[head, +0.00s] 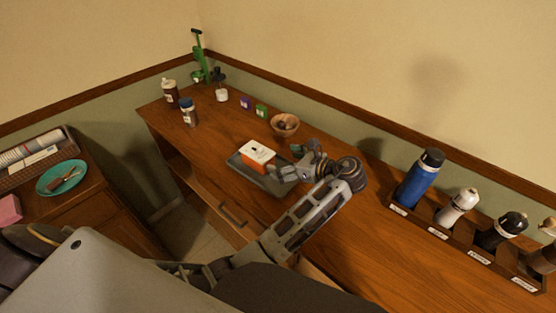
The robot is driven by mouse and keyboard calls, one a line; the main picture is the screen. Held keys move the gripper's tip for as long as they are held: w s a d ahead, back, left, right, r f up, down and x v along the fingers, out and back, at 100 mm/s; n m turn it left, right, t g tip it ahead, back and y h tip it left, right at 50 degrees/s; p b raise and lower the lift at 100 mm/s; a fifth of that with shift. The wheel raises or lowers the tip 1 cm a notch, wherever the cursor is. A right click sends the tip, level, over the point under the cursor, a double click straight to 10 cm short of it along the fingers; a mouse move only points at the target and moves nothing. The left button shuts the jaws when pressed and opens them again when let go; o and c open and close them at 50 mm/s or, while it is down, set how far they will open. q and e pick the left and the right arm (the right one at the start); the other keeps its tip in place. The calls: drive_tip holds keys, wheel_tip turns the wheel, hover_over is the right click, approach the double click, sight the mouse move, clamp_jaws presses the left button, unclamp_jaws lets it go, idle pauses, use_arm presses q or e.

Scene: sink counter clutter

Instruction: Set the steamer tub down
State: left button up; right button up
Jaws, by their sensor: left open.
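The steamer tub (257,156), a small orange box with a white lid, sits upright on a dark grey tray (244,173) on the wooden counter. My left gripper (286,163) is just to the right of the tub, with its fingers apart and pointing toward it. The fingers look clear of the tub, though the gap is small. The gripper and forearm cover the tray's right end. My right gripper is not in the head view.
A wooden bowl (285,125) stands behind the tray. Bottles stand at the far left corner. A labelled rack with a blue bottle (420,178) lines the right. The counter left of the tray is clear.

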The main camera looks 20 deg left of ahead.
use_arm(q)
drive_tip(key=shift+d+r, duration=0.1)
drive_tip(key=shift+d, duration=0.05)
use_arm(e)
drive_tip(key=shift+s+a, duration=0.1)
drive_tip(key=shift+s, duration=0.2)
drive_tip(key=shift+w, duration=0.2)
